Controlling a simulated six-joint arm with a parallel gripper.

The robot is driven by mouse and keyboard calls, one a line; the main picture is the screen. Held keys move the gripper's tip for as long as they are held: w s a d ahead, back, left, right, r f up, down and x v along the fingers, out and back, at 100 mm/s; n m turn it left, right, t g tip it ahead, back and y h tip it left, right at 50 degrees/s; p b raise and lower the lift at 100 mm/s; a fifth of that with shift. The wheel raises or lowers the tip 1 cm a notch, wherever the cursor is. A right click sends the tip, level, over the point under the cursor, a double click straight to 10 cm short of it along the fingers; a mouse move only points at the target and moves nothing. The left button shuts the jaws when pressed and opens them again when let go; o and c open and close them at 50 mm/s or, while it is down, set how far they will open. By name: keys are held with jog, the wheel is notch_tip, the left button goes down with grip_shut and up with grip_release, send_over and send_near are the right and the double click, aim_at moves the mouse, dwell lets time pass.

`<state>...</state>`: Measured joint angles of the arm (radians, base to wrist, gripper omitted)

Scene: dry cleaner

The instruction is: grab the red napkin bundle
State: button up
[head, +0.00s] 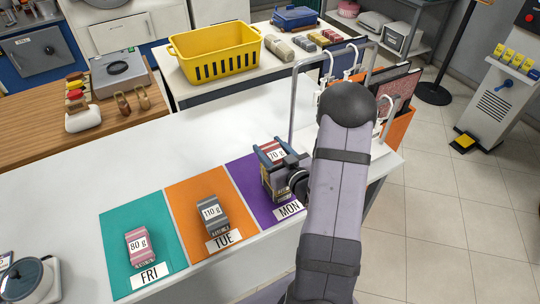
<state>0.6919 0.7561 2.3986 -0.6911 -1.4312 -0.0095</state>
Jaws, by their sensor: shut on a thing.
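A red bundle with a white "70 g" label (277,155) is at the purple MON mat (245,174). My gripper (275,158) is closed around it from the arm's left side, with a finger on either side of the bundle. The fingers and wrist hide its lower part, so I cannot tell whether it touches the mat. A grey "110 g" bundle (212,214) sits on the orange TUE mat (185,195). A pink "80 g" bundle (138,246) sits on the teal FRI mat (117,222).
A metal rack (296,95) with hanging items stands right behind the gripper. A yellow basket (215,50) and several folded bundles (279,47) are on the back table. A scale (28,278) is at the front left. The white counter (190,135) behind the mats is clear.

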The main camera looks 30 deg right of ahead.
jog(key=shift+r, duration=2.6)
jog(key=shift+a, duration=0.1)
